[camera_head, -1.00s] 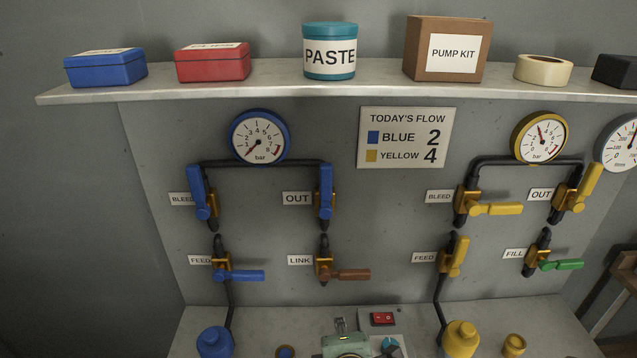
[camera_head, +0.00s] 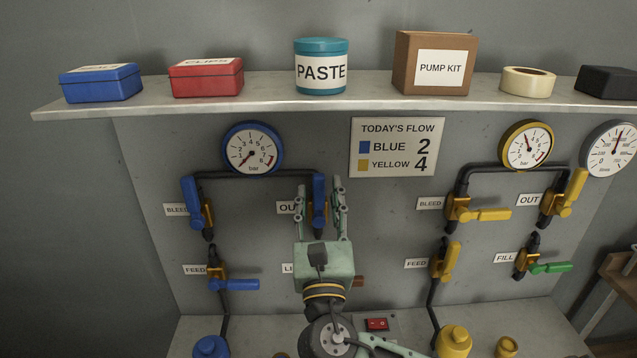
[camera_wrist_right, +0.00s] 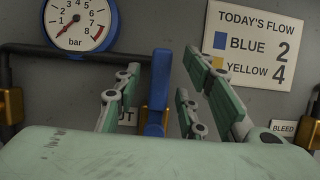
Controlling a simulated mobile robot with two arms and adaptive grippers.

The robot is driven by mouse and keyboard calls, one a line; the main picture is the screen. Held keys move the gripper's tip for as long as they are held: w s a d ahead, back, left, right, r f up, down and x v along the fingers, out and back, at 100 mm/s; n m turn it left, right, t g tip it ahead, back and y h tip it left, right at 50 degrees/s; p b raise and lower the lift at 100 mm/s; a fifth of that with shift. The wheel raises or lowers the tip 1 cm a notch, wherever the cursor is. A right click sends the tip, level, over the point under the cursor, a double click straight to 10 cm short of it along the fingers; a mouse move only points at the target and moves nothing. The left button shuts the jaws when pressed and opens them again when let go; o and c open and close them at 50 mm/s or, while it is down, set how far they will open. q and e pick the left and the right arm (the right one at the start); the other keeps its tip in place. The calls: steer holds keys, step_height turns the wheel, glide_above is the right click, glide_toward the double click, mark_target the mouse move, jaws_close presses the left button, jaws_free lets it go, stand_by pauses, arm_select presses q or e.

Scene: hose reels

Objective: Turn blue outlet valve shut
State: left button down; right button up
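The blue outlet valve handle (camera_head: 319,200) stands upright, in line with its pipe, beside the partly hidden OUT label (camera_head: 287,207). My right gripper (camera_head: 321,192) is raised in front of it, with one finger on each side of the handle. In the right wrist view the blue handle (camera_wrist_right: 158,95) stands between the open fingers of the right gripper (camera_wrist_right: 155,85), with visible gaps to both. The blue gauge (camera_head: 252,147) above has its needle at the low end. My left gripper is not in view.
The blue BLEED handle (camera_head: 190,200) is upright and the blue FEED handle (camera_head: 238,284) is horizontal. My right arm hides most of the LINK valve below. The flow sign (camera_head: 397,147) is up and to the right. A shelf (camera_head: 200,106) with boxes runs above.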

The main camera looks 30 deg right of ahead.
steer(key=shift+x, duration=1.35)
steer(key=shift+f, duration=0.1)
jaws_close()
